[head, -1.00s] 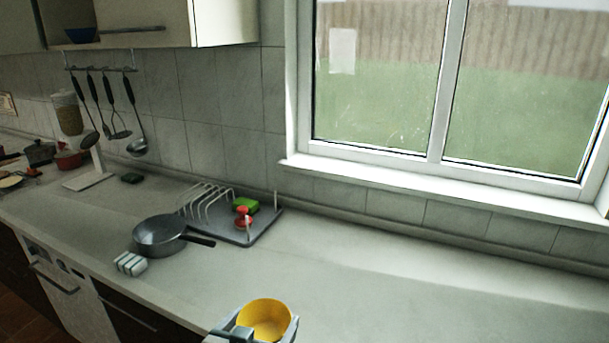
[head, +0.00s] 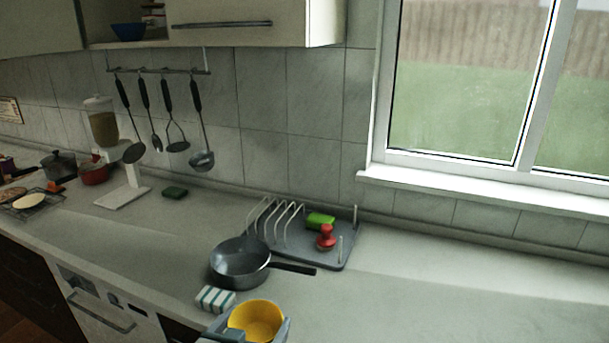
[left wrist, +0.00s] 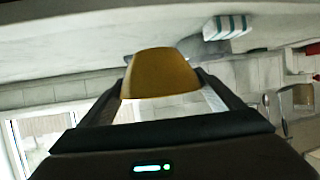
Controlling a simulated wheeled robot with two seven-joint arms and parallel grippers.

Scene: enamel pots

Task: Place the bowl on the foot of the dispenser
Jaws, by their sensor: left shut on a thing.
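The yellow bowl (head: 257,318) is held upright in my left gripper (head: 246,332) at the bottom of the head view, by the counter's front edge. In the left wrist view the bowl (left wrist: 160,74) sits between the two fingers of the gripper (left wrist: 163,92). The dispenser (head: 103,126) stands at the back left, a clear container with tan contents and a white lid. Its flat white foot (head: 120,198) lies on the counter and looks bare. A hanging ladle hides part of the dispenser. The bowl is well to the right of the foot and nearer me. My right gripper is out of view.
A dark pan (head: 238,262) and a striped sponge (head: 215,299) lie just beyond the bowl. A dish rack (head: 330,255) holds a green sponge and a red item. Utensils hang above. The counter before the foot is clear.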

